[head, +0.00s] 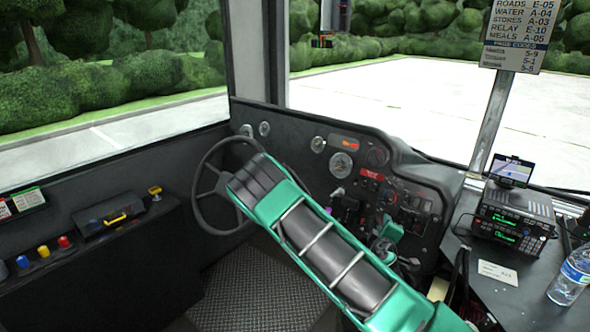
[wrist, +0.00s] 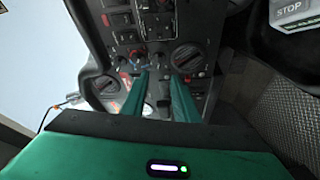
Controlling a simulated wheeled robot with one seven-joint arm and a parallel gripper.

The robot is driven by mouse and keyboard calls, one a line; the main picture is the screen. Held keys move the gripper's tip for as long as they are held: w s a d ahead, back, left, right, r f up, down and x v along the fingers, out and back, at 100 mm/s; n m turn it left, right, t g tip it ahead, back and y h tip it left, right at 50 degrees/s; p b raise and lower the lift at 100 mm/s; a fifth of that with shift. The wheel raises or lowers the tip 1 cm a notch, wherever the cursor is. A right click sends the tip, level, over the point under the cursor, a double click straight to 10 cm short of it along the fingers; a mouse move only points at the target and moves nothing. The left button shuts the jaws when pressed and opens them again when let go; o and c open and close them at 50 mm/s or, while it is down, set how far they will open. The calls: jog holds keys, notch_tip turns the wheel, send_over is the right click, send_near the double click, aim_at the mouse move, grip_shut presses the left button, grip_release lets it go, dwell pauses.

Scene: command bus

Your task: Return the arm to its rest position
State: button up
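My arm (head: 325,245), green and black, reaches up from the lower right in the head view, across the floor and in front of the steering wheel (head: 200,200). My gripper shows in the wrist view (wrist: 160,77) as two green fingers with a gap between them. They point at the dashboard (wrist: 140,42), and nothing is held between them. In the head view a small green part by the dashboard (head: 388,230) seems to be part of my gripper; the arm hides much around it. I cannot tell whether the fingertips touch the panel.
A radio (head: 512,215) with a small screen (head: 511,170), a paper note (head: 497,272) and a water bottle (head: 570,277) are on the right console. A left side console (head: 110,250) carries coloured buttons. Textured floor (head: 260,285) lies open beneath my arm.

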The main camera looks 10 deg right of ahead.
jog(key=s+d+r+m+g+h, duration=0.1)
jog(key=s+d+m+g, duration=0.1)
jog(key=s+d+m, duration=0.1)
jog(key=s+d+r+m+g+h, duration=0.2)
jog(key=s+d+m+g, duration=0.1)
jog(key=s+d+m, duration=0.1)
jog(key=s+d+r+m+g+h, duration=0.1)
jog(key=s+d+m+g, duration=0.2)
jog(key=s+d+m, duration=0.1)
jog(key=shift+s+d+r+h, duration=0.15)
jog(key=shift+s+d+r, duration=0.05)
jog(key=shift+s+d, duration=0.25)
jog(key=shift+s+d+r+h, duration=0.15)
jog(key=shift+s+d+r, duration=0.05)
jog(key=shift+s+d, duration=0.2)
jog(key=s+m+g+y, duration=0.1)
jog(key=s, duration=0.2)
jog(key=s+m+g+y, duration=0.1)
jog(key=s+m+g, duration=0.1)
jog(key=s, duration=0.1)
jog(key=shift+s, duration=0.1)
jog(key=s+a+r+g+y, duration=0.1)
jog(key=s+a+r+y, duration=0.4)
jog(key=s+a, duration=0.4)
jog(key=s+a+r+g+y, duration=0.1)
jog(key=s+a+r+y, duration=0.4)
jog(key=s+a, duration=0.4)
jog(key=shift+r+y, duration=0.3)
jog(key=shift+r, duration=0.25)
jog(key=shift+s, duration=0.1)
